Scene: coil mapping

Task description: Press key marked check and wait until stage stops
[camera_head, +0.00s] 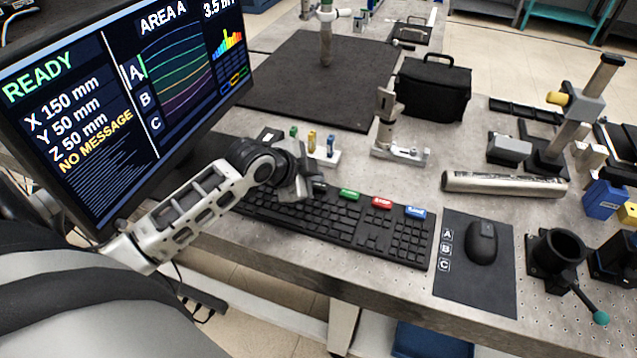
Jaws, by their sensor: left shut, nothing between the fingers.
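A black keyboard (345,222) lies near the front edge of the table. Along its back edge are a green key (349,194), a red key (381,202) and a blue key (416,212); their labels are too small to read surely. My left gripper (300,188) is shut and empty at the keyboard's back edge, left of the green key. It hides part of the key row there, and I cannot tell whether it touches a key. The monitor (120,95) shows READY and NO MESSAGE. My right gripper is out of view.
A mouse (481,243) sits on a dark pad (455,285) marked A, B, C, right of the keyboard. Behind stand a small metal stand (400,153), a black case (433,90) and a silver bar (505,185). A black cup-shaped holder (553,255) is at the right.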

